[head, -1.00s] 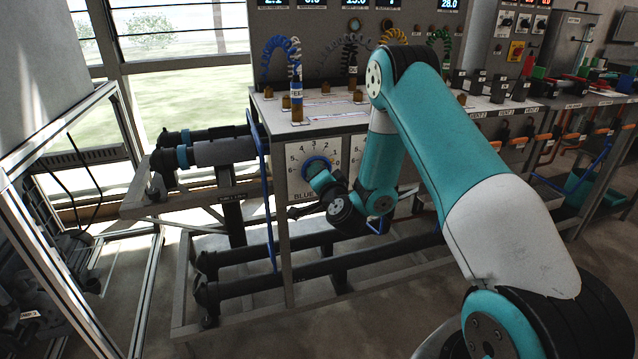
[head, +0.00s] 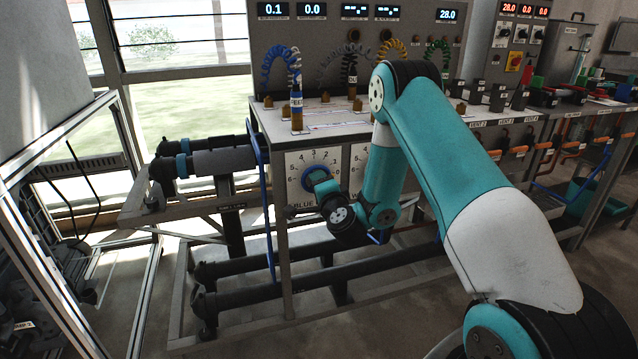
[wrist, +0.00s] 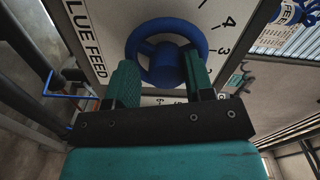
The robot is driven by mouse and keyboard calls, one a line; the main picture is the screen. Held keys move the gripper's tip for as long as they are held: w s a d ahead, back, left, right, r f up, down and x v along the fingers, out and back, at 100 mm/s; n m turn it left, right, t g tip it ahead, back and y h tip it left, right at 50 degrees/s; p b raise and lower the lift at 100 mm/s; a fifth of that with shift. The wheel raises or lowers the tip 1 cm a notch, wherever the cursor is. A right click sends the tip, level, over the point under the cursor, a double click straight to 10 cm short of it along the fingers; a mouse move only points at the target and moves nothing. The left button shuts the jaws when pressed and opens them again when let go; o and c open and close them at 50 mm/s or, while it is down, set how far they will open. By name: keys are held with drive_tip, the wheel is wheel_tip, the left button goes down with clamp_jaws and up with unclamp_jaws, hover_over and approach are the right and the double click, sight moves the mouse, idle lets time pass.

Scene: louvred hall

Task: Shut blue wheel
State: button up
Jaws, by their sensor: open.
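The blue wheel (head: 309,169) is mounted on a white dial plate with numbers on the front of the bench. In the wrist view the blue wheel (wrist: 165,27) shows its round rim and hub close up, beside the words "BLUE FEED". My gripper (wrist: 161,72) is open, with one green finger at each side of the wheel's lower part. I cannot tell whether the fingers touch the rim. In the head view my gripper (head: 318,180) is at the wheel and hides part of it.
A blue coiled hose (head: 280,58) stands on the bench top above the wheel. A blue upright bar (head: 266,200) is left of the dial. Black pipes (head: 330,278) run low under the bench. The readouts at the top left show 0.1 (head: 274,10) and 0.0 (head: 312,10).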

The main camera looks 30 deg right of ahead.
drive_tip(key=b+v, duration=0.6)
drive_tip(key=b, duration=0.3)
drive_tip(key=shift+r+b, duration=0.3)
drive_tip(key=shift+r, duration=0.05)
drive_tip(key=shift+s, duration=0.1)
